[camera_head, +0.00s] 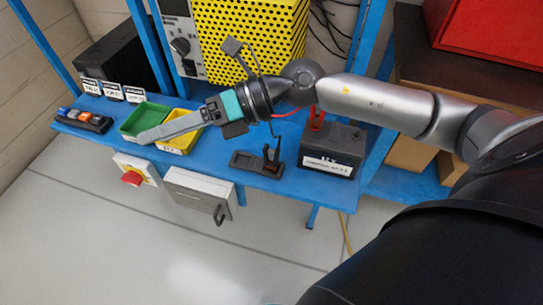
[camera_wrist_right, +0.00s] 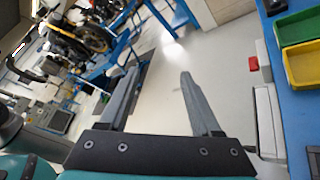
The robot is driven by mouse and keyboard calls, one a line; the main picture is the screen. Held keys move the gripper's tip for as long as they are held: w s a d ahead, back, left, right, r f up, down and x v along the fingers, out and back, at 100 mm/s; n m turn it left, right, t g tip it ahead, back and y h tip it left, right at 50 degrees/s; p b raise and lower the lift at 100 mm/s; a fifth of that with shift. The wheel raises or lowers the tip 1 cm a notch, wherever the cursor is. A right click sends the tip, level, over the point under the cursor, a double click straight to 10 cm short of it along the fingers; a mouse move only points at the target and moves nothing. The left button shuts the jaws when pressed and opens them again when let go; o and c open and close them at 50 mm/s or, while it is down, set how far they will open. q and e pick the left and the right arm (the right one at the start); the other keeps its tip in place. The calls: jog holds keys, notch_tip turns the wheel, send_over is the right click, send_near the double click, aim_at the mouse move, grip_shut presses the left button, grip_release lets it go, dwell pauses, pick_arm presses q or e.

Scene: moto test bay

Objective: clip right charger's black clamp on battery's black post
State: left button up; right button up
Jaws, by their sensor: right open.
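The black clamp (camera_head: 272,152) stands upright in a dark holder (camera_head: 243,160) on the blue bench. The black battery (camera_head: 333,150) with a white label is to its right. A red clamp (camera_head: 316,118) is at the battery's top left; the black post is too small to make out clearly. The yellow perforated charger (camera_head: 250,32) stands behind. My right gripper (camera_head: 140,138) reaches left across the bench, in front of the green and yellow bins, away from the clamp. In the right wrist view its fingers (camera_wrist_right: 160,78) are apart with nothing between them. My left gripper is out of view.
A green bin (camera_head: 146,118) and yellow bin (camera_head: 182,143) lie by the gripper. A switch strip (camera_head: 84,121) is at the bench's left end. A red stop button (camera_head: 132,178) and grey box (camera_head: 200,193) hang on the front edge. Blue uprights frame the bench.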

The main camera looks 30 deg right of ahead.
jog(key=d+f+n+g+h, duration=0.25)
jog(key=d+f+h, duration=0.35)
jog(key=d, duration=0.3)
jog(key=h, duration=0.7)
send_near(268, 156)
jog(key=d+r, duration=0.3)
jog(key=shift+r+n+y, duration=0.1)
jog(key=shift+n+y, duration=0.2)
jog(key=shift+n, duration=0.15)
jog(key=b+x, duration=0.1)
jog(key=x, duration=0.9)
jog(key=shift+a, duration=0.1)
jog(key=x, duration=0.1)
jog(key=b+x, duration=0.1)
jog(key=x, duration=0.3)
jog(key=shift+a, duration=0.35)
